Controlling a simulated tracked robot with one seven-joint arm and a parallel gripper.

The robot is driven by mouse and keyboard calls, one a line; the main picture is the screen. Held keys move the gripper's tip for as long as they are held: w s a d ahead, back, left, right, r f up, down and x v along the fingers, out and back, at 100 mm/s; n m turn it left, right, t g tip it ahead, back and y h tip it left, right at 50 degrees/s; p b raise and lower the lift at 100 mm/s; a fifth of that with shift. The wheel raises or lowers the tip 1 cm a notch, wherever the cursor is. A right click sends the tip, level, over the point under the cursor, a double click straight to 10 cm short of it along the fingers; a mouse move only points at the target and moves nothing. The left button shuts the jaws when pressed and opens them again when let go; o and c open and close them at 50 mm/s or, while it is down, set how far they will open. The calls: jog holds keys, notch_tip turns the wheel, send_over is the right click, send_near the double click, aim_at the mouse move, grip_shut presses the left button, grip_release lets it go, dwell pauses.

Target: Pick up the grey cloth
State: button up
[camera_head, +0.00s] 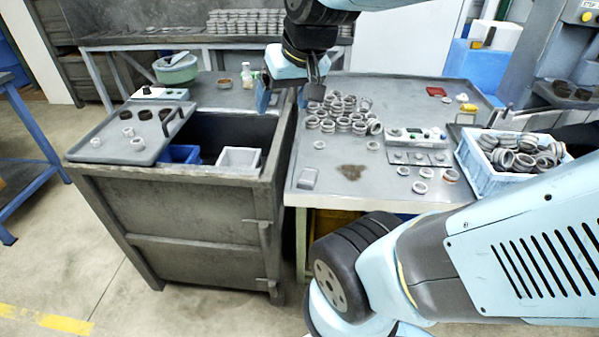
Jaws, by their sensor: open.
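I cannot make out the grey cloth for certain. A small grey, roughly rectangular piece (308,178) lies at the front left corner of the right worktable (330,195); it may be the folded cloth, but it is too small to tell. A pale grey piece (180,57) also shows at the green bowl (176,70) on the back of the left cabinet; its material is unclear. My gripper (290,93) hangs above the gap between the cabinet and the worktable, pointing down. Its fingers are apart, with nothing seen between them. It is behind and above the rectangular piece, apart from it.
Many metal rings (345,113) are heaped on the worktable, right of my gripper. A blue crate of rings (480,170) stands at the right. The open cabinet (180,205) holds a blue bin (180,154) and a white bin (239,157). A control panel (415,135) lies mid-table.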

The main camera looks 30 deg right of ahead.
jog(key=w+d+f+m, duration=0.1)
jog(key=w+f+m, duration=0.1)
jog(key=w+f, duration=0.55)
jog(key=m+g+h, duration=0.2)
jog(key=m+h, duration=0.2)
jog(key=m, duration=0.2)
send_near(308, 175)
jog(key=shift+w+x, duration=0.25)
jog(key=shift+x, duration=1.6)
jog(key=shift+s+x, duration=0.2)
jog(key=shift+x, duration=2.35)
jog(key=shift+c, duration=0.2)
jog(key=c, duration=0.8)
